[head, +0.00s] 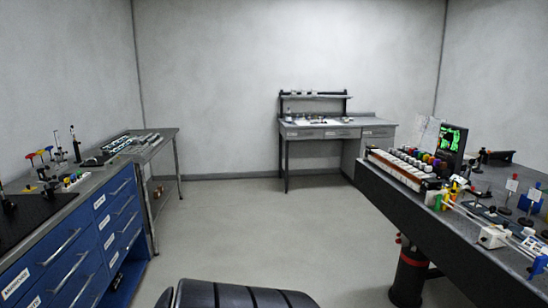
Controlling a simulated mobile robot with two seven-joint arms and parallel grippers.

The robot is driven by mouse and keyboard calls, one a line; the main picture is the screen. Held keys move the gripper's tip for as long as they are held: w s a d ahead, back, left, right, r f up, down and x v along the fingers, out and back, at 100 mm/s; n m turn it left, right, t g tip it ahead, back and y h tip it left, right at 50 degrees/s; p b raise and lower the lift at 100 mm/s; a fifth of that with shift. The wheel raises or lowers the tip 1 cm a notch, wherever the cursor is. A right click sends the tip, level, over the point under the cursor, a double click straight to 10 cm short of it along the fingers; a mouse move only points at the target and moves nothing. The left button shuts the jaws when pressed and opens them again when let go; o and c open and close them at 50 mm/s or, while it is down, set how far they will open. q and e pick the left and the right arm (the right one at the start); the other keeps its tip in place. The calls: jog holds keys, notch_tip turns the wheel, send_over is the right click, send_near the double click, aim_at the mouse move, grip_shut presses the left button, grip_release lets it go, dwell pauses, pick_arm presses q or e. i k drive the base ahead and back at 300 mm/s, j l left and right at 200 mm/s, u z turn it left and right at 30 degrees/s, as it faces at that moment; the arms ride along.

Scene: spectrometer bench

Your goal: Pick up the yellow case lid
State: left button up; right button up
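I cannot make out a yellow case lid for certain in the head view. Small yellow items (455,188) show on the long dark bench at the right, too small to identify. Small tools with red, yellow and blue handles stand on the left bench. Neither of my grippers is in view.
A blue drawer cabinet (82,262) stands at the left, with a grey side table (163,145) beyond it. A grey desk (330,132) with a shelf stands at the back wall. The dark bench (440,226) at the right holds many small parts. The middle floor (255,225) is clear.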

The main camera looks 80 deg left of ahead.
aim_at(29, 190)
jog(key=u, duration=1.5)
jog(key=i+j+u, duration=0.1)
jog(key=u, duration=0.35)
jog(key=i+j+u, duration=0.1)
jog(key=j+u, duration=0.15)
jog(key=u, duration=0.2)
jog(key=i+j+u, duration=0.15)
jog(key=u, duration=0.3)
jog(key=i+u, duration=0.15)
jog(key=u, duration=0.3)
jog(key=i+u, duration=0.5)
jog(key=i+l+u, duration=0.1)
jog(key=i+u, duration=0.35)
jog(key=i+l+u, duration=0.3)
jog(key=i+u, duration=0.2)
jog(key=k, duration=0.05)
